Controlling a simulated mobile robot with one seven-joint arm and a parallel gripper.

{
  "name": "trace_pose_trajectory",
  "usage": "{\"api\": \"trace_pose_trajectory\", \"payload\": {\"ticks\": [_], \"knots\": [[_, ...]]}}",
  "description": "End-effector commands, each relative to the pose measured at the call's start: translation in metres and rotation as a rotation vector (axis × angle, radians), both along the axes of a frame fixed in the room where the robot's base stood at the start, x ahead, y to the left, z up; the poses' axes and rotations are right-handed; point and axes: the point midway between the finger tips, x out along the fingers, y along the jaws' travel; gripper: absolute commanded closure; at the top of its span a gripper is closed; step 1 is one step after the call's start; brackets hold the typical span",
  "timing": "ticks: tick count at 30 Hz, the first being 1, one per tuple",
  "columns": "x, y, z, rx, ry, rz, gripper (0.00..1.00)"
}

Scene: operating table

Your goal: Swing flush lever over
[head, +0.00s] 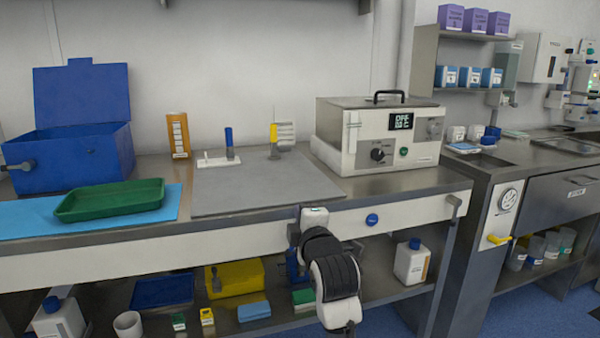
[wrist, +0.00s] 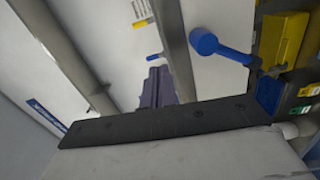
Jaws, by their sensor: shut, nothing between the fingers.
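A blue lever with a round knob end (wrist: 203,41) shows in the wrist view, right of and above my gripper in the picture. Its arm runs right to a dark pivot. A blue part (head: 293,265) beneath the counter, partly behind my arm in the head view, may be the same lever; I cannot be sure. My gripper (wrist: 157,72) is shut and empty, apart from the lever. In the head view my arm hides its fingertips. No label shows which part is the flush lever.
A yellow bin (head: 235,278) and a blue tray (head: 162,290) stand on the lower shelf. A yellow lever (head: 498,240) is on the gauge panel at right. A white bottle (head: 411,264) stands beneath the counter.

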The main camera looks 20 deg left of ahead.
Motion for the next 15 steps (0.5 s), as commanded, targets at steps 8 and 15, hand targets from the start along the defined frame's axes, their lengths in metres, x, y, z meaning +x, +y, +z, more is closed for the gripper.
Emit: {"api": "trace_pose_trajectory", "payload": {"ticks": [8,15], "knots": [[0.000,0.001,0.063,-0.002,-0.001,0.002,1.00],[0.000,0.001,0.091,-0.002,0.001,0.002,1.00]]}}
